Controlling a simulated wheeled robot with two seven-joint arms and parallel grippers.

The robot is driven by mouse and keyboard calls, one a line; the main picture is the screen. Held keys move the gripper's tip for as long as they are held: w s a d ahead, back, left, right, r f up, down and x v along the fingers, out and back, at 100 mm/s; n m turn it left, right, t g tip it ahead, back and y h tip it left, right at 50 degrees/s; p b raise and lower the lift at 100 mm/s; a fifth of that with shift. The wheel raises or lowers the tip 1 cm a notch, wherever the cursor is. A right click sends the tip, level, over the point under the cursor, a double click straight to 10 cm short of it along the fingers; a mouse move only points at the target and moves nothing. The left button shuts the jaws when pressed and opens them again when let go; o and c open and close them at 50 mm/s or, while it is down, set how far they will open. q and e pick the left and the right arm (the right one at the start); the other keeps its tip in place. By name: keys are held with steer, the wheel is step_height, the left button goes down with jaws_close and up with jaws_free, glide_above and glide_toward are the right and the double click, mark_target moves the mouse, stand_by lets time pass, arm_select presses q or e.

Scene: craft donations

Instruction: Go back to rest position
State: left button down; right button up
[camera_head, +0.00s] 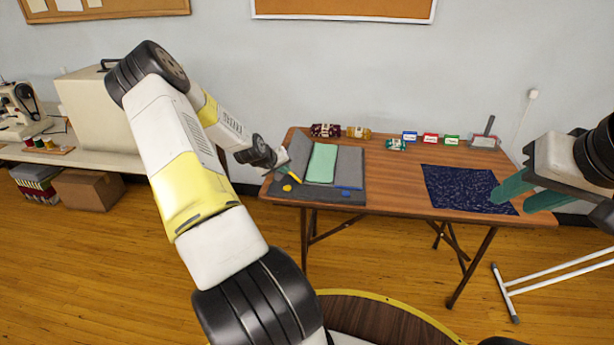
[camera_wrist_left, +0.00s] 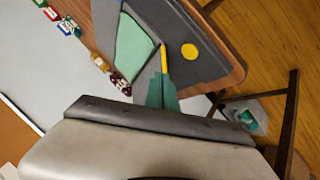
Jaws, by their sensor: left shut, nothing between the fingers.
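My left gripper (camera_head: 283,168) is at the left end of the folding table (camera_head: 400,200), by the grey felt mat (camera_head: 348,165). In the left wrist view its green fingers (camera_wrist_left: 163,92) are together and empty. A thin yellow item (camera_wrist_left: 164,58) shows just beyond the fingertips; I cannot tell if they touch. A folded light green cloth (camera_head: 322,162) lies on the mat. My right gripper (camera_head: 510,202) is at the right of the table, its green fingers apart, above or beside the dark blue patterned cloth (camera_head: 460,188).
Bundles of dark red (camera_head: 325,130) and mustard (camera_head: 359,132) yarn lie along the table's back edge, with several small coloured boxes (camera_head: 430,138) and a tray (camera_head: 484,141) to their right. A yellow disc (camera_head: 287,188) lies on the mat's front left. A side bench (camera_head: 90,158) stands left.

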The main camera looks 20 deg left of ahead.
stand_by(0.4)
arm_select(q)
steer(key=shift+d+r, duration=0.2)
steer(key=shift+r, duration=0.1)
steer(key=s+d+r+m+g, duration=0.1)
steer(key=s+d+r+m, duration=0.1)
steer(key=s+d+r, duration=0.35)
steer(key=s+d+r+m+g, duration=0.1)
steer(key=s+d+r+m, duration=0.15)
steer(key=d+r, duration=0.55)
steer(key=s+d+r+m+g, duration=0.15)
steer(key=s+d+r, duration=0.3)
steer(key=r, duration=0.45)
steer(key=s+d+r+m, duration=0.1)
steer(key=s+d+r, duration=0.1)
steer(key=s, duration=0.5)
steer(key=s+d+r+h, duration=0.1)
steer(key=s+d+r, duration=0.2)
steer(key=s, duration=0.4)
steer(key=s+d+r+m, duration=0.1)
steer(key=s+d+r, duration=0.2)
steer(key=s, duration=0.5)
steer(key=shift+d+m, duration=0.3)
steer(key=shift+d, duration=0.35)
steer(key=shift+a+t, duration=0.15)
steer(key=shift+t, duration=0.1)
